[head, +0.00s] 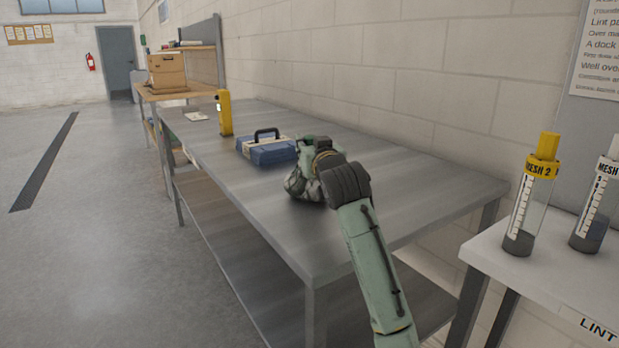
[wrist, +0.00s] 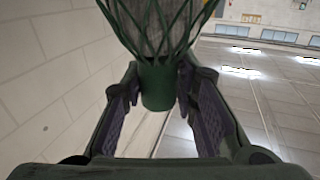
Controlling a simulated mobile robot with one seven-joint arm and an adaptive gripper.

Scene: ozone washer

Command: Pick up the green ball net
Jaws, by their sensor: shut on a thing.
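The green ball net (wrist: 157,85) is in the middle of the wrist view, a dark green collar with green strands spreading around a grey ball-like mass. My gripper (wrist: 162,95) has its two fingers on either side of the collar and is shut on it. In the head view, the ball net (head: 303,186) shows as a grey-green bundle over the metal table, beside my wrist. My arm hides part of it and the fingertips there. I cannot tell whether it touches the tabletop.
The metal table (head: 425,188) runs along the block wall, with clear surface right of my arm. A blue case (head: 268,150) stands just left of the net, and a yellow device (head: 224,113) farther back. Mesh tubes (head: 527,205) stand on a white stand (head: 540,262) at right.

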